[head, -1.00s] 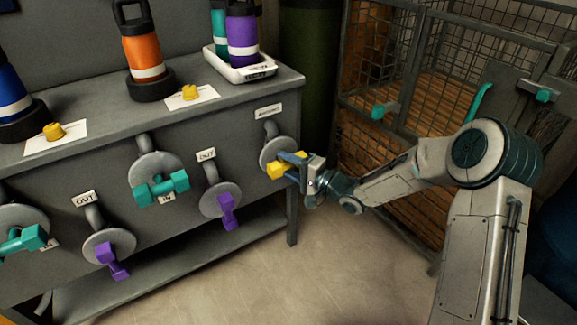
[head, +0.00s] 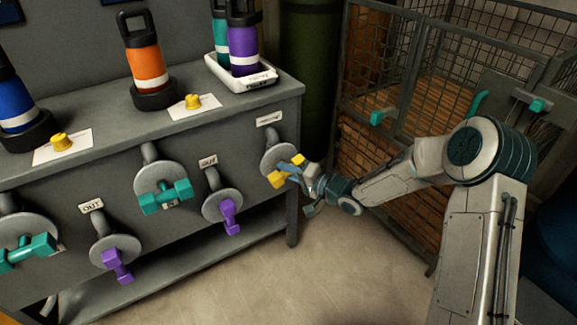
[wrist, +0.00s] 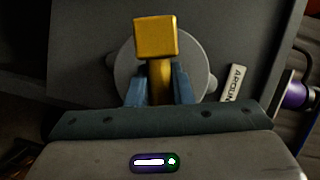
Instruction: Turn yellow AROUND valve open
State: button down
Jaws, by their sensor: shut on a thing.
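The yellow AROUND valve handle (head: 276,180) is at the right end of the tank's front panel, on a round grey plate (head: 272,154). Its label (wrist: 235,83) reads AROUND in the wrist view. My gripper (head: 290,170) is shut on the yellow handle. In the wrist view, the blue fingers (wrist: 160,88) sit on both sides of the handle's stem, below its square yellow end (wrist: 156,37). In the head view the handle is tilted, with one end at upper right and the other at lower left. My fingers hide its middle.
Teal (head: 166,196) and purple (head: 229,216) valve handles stick out of the panel to the left. Bottles and yellow knobs (head: 192,101) stand on top. A wire cage (head: 380,150) is behind my arm. Floor in front is clear.

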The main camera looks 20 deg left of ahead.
jog(key=n+h+p, duration=0.1)
jog(key=n, duration=0.2)
jog(key=n+t+h, duration=0.1)
jog(key=n, duration=0.1)
jog(key=shift+f+n+h+b, duration=0.15)
jog(key=shift+n+h+b, duration=0.15)
jog(key=shift+h+b, duration=0.1)
jog(key=n+t+h+b, duration=0.1)
jog(key=n+b, duration=0.1)
jog(key=b, duration=0.1)
jog(key=shift+f, duration=0.15)
jog(key=n+h+b, duration=0.1)
jog(key=b, duration=0.2)
jog(key=shift+n+t, duration=0.4)
jog(key=shift+n+h+b, duration=0.3)
jog(key=shift+n+b, duration=0.1)
jog(key=shift+b, duration=0.25)
jog(key=shift+r+t, duration=0.25)
jog(key=shift+t, duration=0.05)
jog(key=c, duration=1.3)
grip_release()
